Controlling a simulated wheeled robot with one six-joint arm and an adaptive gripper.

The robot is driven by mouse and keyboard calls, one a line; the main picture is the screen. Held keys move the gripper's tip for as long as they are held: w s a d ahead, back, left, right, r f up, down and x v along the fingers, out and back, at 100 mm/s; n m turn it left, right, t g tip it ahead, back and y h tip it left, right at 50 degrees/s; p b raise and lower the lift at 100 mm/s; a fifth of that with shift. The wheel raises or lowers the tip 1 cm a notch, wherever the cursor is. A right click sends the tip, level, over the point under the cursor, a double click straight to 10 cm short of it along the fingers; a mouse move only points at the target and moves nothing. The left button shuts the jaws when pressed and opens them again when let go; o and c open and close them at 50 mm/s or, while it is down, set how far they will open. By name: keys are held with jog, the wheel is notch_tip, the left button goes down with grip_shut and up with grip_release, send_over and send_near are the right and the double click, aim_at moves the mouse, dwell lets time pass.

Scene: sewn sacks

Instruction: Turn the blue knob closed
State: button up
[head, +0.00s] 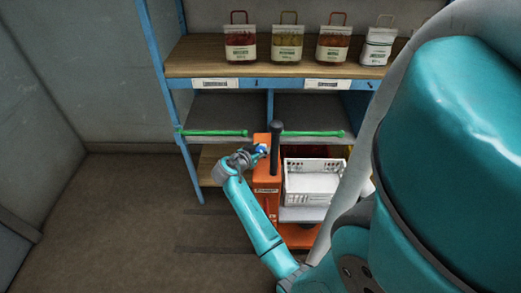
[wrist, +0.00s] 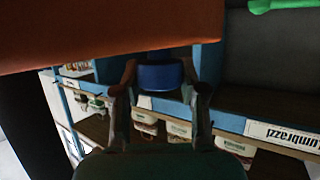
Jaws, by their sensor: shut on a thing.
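The blue knob (head: 261,149) is on the side of an orange upright housing (head: 267,181) in front of the shelf. My gripper (head: 254,152) reaches it from the left and is shut on it. In the wrist view, the blue knob (wrist: 160,77) sits between the two dark fingertips of my gripper (wrist: 160,80), just below the orange housing edge (wrist: 100,30). The far side of the knob and any marking of its turn are hidden.
A black post (head: 275,145) rises beside the housing. A white basket (head: 313,183) stands to its right. Behind is a blue-framed shelf with green bars (head: 215,133) and several labelled sacks (head: 240,45) on top. The floor at left (head: 120,215) is clear.

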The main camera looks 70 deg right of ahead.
jog(key=m+g+y, duration=0.1)
jog(key=m+g, duration=0.2)
dwell(0.4)
jog(key=o, duration=1.1)
jog(key=shift+o, duration=0.2)
jog(key=shift+a, duration=0.15)
jog(key=v, duration=1.1)
jog(key=shift+w+a+r, duration=0.2)
jog(key=shift+w, duration=0.15)
